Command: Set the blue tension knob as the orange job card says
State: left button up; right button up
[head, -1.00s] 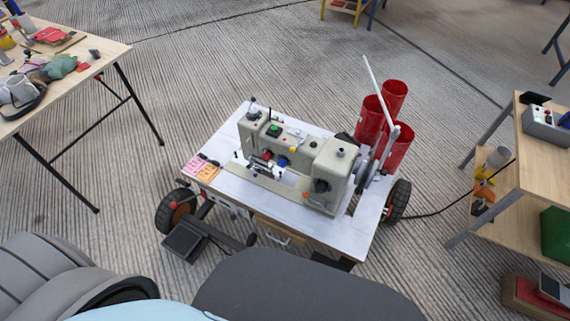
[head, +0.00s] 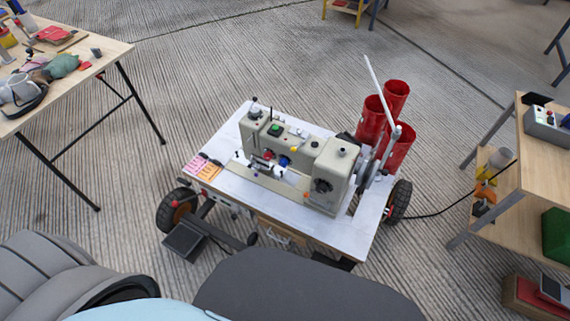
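A grey-beige sewing machine (head: 300,160) stands on a white wheeled table (head: 352,238). The small blue knob (head: 283,161) is on the machine's front, right of a red knob (head: 269,155). Its setting is too small to read. An orange card (head: 209,171) lies at the table's left front corner, beside a pink card (head: 196,163). The writing on both is too small to read. Neither of my grippers is in view.
Red cylinders (head: 397,94) stand behind the machine, near a white lever (head: 375,82). A cluttered wooden table (head: 100,55) is at left. A wooden shelf unit (head: 545,150) is at right, with a cable (head: 440,210) on the floor. A pedal (head: 184,241) lies in front.

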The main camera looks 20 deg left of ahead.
aim_at(283, 162)
jog(key=z, duration=1.9)
jog(key=k, duration=0.45)
jog(key=u, duration=1)
